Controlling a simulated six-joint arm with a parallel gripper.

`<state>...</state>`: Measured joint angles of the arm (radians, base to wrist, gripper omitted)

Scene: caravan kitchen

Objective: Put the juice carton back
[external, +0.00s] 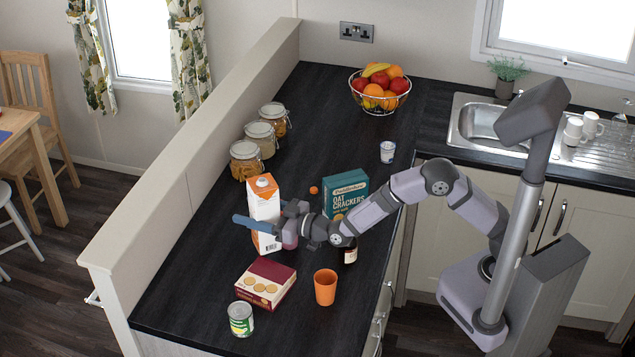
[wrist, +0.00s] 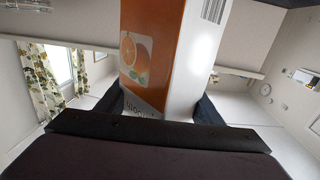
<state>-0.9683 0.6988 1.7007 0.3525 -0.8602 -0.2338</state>
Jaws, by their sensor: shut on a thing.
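The juice carton (external: 264,198) is orange and white with a white cap, upright over the left part of the dark worktop in the external view. My gripper (external: 262,222) is shut on it, with a finger on each side of its lower half. In the wrist view the carton (wrist: 160,60) fills the middle, its orange picture side and a white side with a barcode showing, between my gripper's fingers (wrist: 160,105). I cannot tell whether its base touches the worktop.
Glass jars (external: 246,160) stand behind the carton along the low wall. A teal cracker box (external: 345,188) and a dark bottle (external: 350,254) stand close to my arm. In front are a red biscuit box (external: 266,284), an orange cup (external: 325,287) and a can (external: 241,319). A fruit bowl (external: 380,101) is farther back.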

